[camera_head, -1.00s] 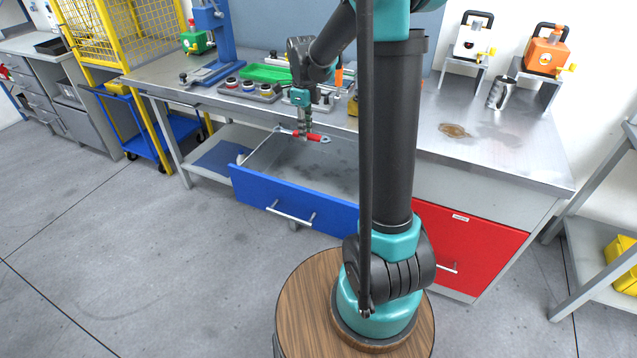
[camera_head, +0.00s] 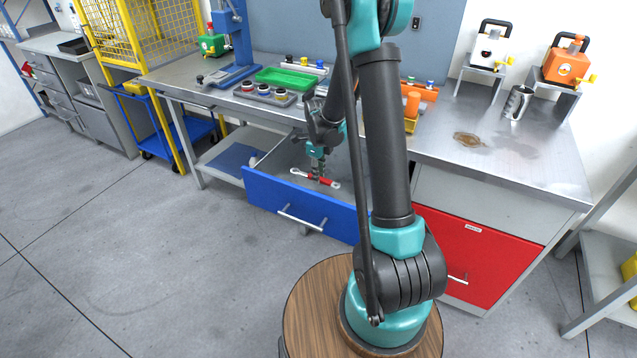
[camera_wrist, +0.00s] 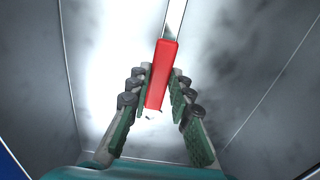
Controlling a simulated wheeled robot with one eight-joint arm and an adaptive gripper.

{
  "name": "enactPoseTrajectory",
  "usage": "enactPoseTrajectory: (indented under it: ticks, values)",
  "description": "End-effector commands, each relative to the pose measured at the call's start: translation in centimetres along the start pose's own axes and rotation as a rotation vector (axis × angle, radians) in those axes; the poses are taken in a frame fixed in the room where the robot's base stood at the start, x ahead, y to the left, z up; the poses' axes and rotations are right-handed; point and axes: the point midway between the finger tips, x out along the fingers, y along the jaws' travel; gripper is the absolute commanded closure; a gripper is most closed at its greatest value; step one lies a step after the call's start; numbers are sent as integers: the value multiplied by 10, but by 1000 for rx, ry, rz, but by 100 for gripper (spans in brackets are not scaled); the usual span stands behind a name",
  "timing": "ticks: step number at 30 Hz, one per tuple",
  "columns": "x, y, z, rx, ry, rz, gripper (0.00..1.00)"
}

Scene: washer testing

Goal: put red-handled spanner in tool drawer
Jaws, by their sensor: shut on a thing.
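The red-handled spanner (camera_head: 328,182) is held in my gripper (camera_head: 317,172), lying roughly level across the fingers. In the wrist view its red handle (camera_wrist: 163,62) sits between the two ridged fingers (camera_wrist: 160,78), and its metal shaft runs to the top edge. My gripper is shut on the handle. The tool drawer, with a blue front (camera_head: 335,218), is pulled open under the bench. The gripper and spanner are over the drawer's opening, near its front panel. The grey drawer interior (camera_wrist: 100,60) is behind the spanner in the wrist view; the gap to its floor is unclear.
The bench top (camera_head: 500,165) is above and behind the drawer, with a green tray (camera_head: 285,79) and a grey holder (camera_head: 265,93). A shut red drawer (camera_head: 470,248) is to the right. My arm hides the drawer's right end. Floor at left is clear.

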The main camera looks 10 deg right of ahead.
Motion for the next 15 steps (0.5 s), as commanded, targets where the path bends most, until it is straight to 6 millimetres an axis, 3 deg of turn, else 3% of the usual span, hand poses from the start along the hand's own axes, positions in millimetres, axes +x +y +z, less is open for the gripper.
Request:
enactPoseTrajectory:
  ticks: [10, 15]
  values:
    - [36, 0, 0, 0, 0, 0, 100]
    - [38, 0, 0, 0, 0, 0, 100]
